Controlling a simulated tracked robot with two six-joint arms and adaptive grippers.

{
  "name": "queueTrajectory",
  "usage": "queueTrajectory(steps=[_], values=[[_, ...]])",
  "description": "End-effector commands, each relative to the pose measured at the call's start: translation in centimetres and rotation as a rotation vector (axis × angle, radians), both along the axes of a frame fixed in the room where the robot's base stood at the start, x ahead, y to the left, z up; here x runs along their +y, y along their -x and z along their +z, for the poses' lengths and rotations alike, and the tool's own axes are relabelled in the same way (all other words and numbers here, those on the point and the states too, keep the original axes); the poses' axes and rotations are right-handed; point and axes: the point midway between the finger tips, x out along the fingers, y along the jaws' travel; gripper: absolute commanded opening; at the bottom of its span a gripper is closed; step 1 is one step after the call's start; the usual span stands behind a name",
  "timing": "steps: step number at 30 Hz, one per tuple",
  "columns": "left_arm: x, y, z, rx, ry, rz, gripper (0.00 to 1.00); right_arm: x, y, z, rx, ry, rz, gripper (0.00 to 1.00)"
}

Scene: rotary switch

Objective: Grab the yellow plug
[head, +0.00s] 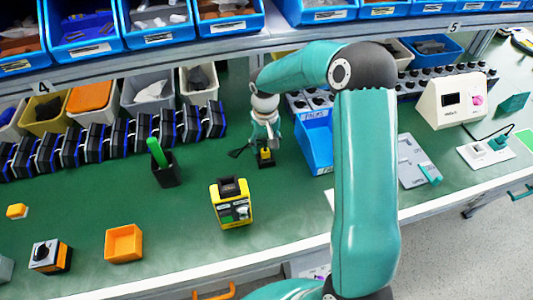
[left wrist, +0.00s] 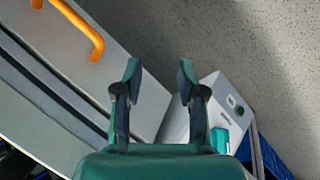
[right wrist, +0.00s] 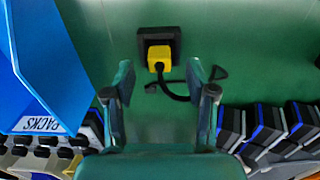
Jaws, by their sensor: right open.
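The yellow plug (right wrist: 158,57) sits in a dark square socket (right wrist: 158,42) on the green bench top, with a black cable coming off it. In the head view the plug (head: 265,153) stands just below my right gripper (head: 266,136). In the right wrist view my right gripper (right wrist: 160,75) is open, its two fingers apart on either side of the line to the plug, with nothing between them. My left gripper (left wrist: 160,70) is open and empty, over the floor and a grey drawer front.
A blue bin (head: 316,140) stands close to the right of the plug. A black holder with a green stick (head: 156,153) and a yellow boxed switch (head: 231,203) stand to the left. A row of black-and-blue units (head: 105,142) lines the back. Bench between is clear.

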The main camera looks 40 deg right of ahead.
Motion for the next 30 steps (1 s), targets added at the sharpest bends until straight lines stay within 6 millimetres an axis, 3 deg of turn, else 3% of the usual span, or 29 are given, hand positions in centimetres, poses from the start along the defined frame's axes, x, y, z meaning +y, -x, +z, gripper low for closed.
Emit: queueTrajectory(steps=[6,15,25,30], values=[[0.0,0.0,0.9,0.0,0.0,0.0,0.4,-0.1,0.0,-2.8,0.004,-0.001,0.001,0.56],[0.0,0.0,0.8,0.0,0.0,0.0,0.4,-0.1,0.0,-3.2,0.001,0.0,0.001,0.55],[0.0,0.0,0.8,0.0,0.0,0.0,0.4,-0.1,0.0,-3.2,0.0,0.0,0.001,0.0],[0.0,0.0,0.8,0.0,0.0,0.0,0.4,-0.1,-0.1,-3.2,0.0,0.0,0.0,0.0]])
